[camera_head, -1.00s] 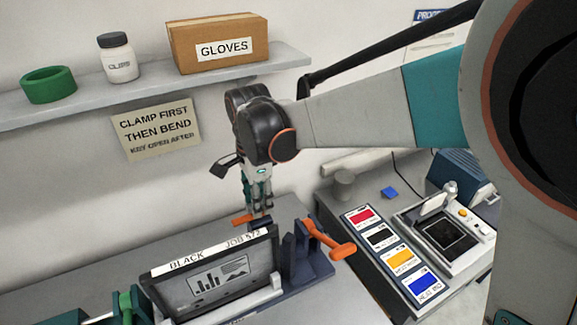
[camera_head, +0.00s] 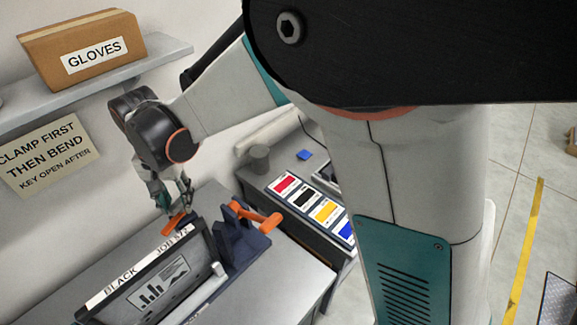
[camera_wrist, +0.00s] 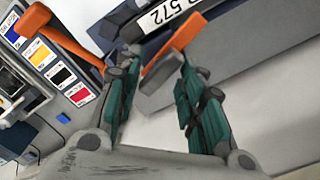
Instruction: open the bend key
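Two orange handles show, and I cannot tell for certain which is the bend key. One is a short orange bar (camera_head: 173,223) with a grey end behind the black plate; it also shows in the wrist view (camera_wrist: 178,42). The other is an orange lever (camera_head: 258,217) on the dark blue bracket (camera_head: 235,245), at upper left in the wrist view (camera_wrist: 62,38). My gripper (camera_head: 175,202) points down just above the short bar. Its teal fingers (camera_wrist: 158,72) are apart, with the bar's grey end between them in the picture. Contact cannot be told.
The framed black plate (camera_head: 150,290) labelled "BLACK" stands tilted in front of my gripper. A panel with coloured labels (camera_head: 311,202) lies to the right. A shelf (camera_head: 160,50) with a gloves box (camera_head: 82,45) is above, left. Bare bench (camera_head: 285,280) lies front right.

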